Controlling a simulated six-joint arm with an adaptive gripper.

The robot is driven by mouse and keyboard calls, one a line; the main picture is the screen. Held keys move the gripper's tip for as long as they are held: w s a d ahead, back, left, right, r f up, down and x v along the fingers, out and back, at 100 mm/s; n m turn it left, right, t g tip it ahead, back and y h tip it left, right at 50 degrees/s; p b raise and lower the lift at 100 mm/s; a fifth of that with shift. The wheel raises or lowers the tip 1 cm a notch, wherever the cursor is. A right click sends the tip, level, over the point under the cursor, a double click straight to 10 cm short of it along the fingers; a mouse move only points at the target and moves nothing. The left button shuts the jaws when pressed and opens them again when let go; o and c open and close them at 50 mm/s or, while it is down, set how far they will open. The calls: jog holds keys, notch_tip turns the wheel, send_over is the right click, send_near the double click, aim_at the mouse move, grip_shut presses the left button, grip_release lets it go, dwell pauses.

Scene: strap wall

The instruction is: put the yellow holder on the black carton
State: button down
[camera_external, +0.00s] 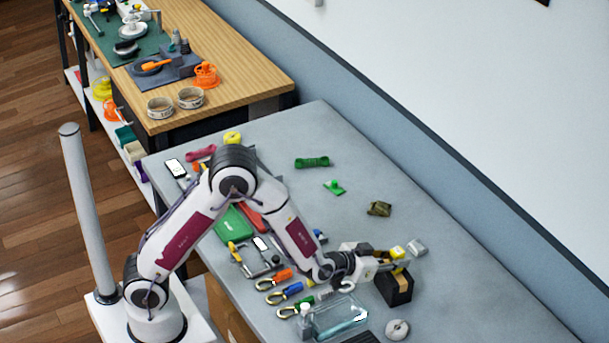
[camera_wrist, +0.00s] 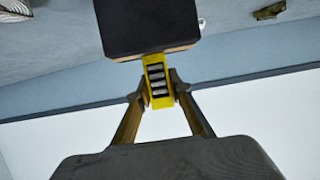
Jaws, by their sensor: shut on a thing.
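The yellow holder (camera_wrist: 158,104) is between my gripper's two fingertips (camera_wrist: 158,88) in the wrist view, and several grey bars show in its frame. My gripper is shut on it. The holder also shows as a small yellow patch (camera_external: 397,252) in the external view, partly hidden by my gripper (camera_external: 388,262). The black carton (camera_external: 397,290) stands on the table just below my gripper in that view. In the wrist view the carton (camera_wrist: 148,28) fills the top middle, and the holder's end meets its edge in the picture. I cannot tell whether they touch.
A clear container (camera_external: 338,318) and a white roll (camera_external: 397,329) are near the carton. Several clips and tools lie left of it. The table (camera_external: 460,290) to the right is clear.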

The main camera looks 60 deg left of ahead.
jog(key=shift+f, duration=0.1)
jog(key=c, duration=1.8)
grip_release()
jog(key=shift+v, duration=6.05)
